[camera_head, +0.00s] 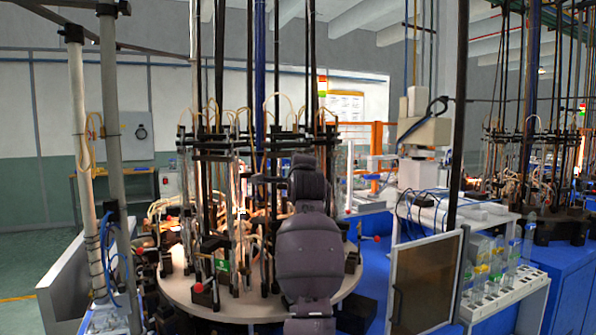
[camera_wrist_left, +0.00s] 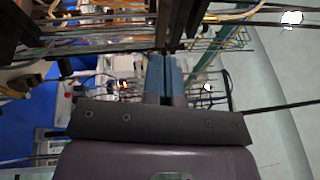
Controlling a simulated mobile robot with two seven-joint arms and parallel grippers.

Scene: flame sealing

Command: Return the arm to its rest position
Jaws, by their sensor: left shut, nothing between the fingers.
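My left gripper (camera_wrist_left: 165,78) shows in the left wrist view. Its two blue-grey fingers are together, with nothing between them. A dark purple-grey arm of mine stands upright in the middle of the head view, in front of the round machine table (camera_head: 190,290). The fingers cannot be made out in the head view. My right gripper is not in view.
The round table carries several dark rods, clamps and glowing burners. A dark-panelled cabinet (camera_head: 425,285) and a white rack with glass tubes (camera_head: 495,290) stand at the right. Pale poles (camera_head: 82,150) stand at the left. Open floor (camera_head: 30,265) shows at the far left.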

